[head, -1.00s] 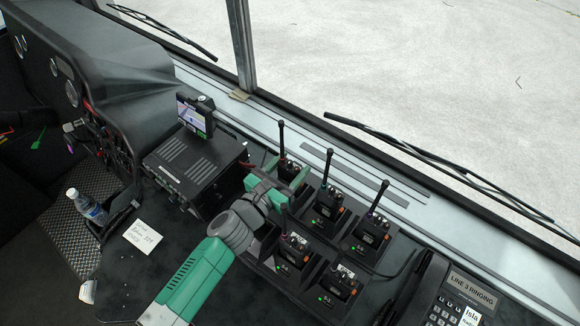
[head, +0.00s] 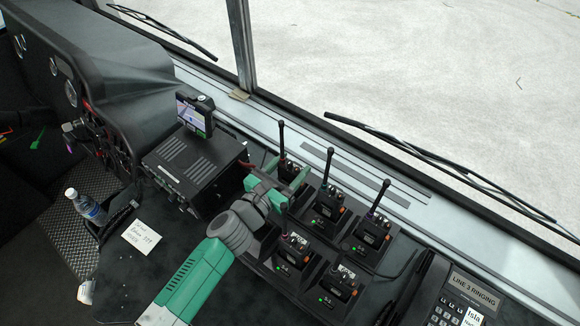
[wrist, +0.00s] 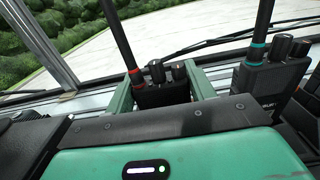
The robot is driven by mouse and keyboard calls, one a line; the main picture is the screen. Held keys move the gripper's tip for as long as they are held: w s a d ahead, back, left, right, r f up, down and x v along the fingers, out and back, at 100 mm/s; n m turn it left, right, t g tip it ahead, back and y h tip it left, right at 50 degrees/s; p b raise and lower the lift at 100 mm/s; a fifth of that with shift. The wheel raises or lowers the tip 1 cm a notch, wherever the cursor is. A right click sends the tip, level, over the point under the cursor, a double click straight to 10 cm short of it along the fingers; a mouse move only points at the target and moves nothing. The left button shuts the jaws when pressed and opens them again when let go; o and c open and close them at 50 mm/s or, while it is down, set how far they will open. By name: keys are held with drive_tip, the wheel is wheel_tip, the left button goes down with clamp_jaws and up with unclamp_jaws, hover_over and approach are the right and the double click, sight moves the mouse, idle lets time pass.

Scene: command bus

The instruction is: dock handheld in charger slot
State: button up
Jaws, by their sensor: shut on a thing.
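A black handheld radio (head: 289,168) with a tall antenna is at the back left of the charger (head: 283,269). My gripper (head: 284,183) is shut on it, with one green finger on each side. In the wrist view the radio (wrist: 163,96), with a red ring at its antenna base and knobs on top, stands between the fingers. It looks upright, in line with the back row. Its lower part and the slot under it are hidden by my gripper and arm, so I cannot tell whether it is seated.
Several other handhelds stand in the charger, among them a teal-ringed one (wrist: 268,75) close right of my gripper. A black console box (head: 195,165) with a small screen (head: 195,115) is to the left. A desk phone (head: 445,300) is at the lower right. The windshield lies behind.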

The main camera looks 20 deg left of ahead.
drive_tip(key=o, duration=1.5)
drive_tip(key=v, duration=0.7)
drive_tip(key=shift+s+a+b, duration=0.1)
drive_tip(key=shift+s+b, duration=0.25)
drive_tip(key=shift+s, duration=0.05)
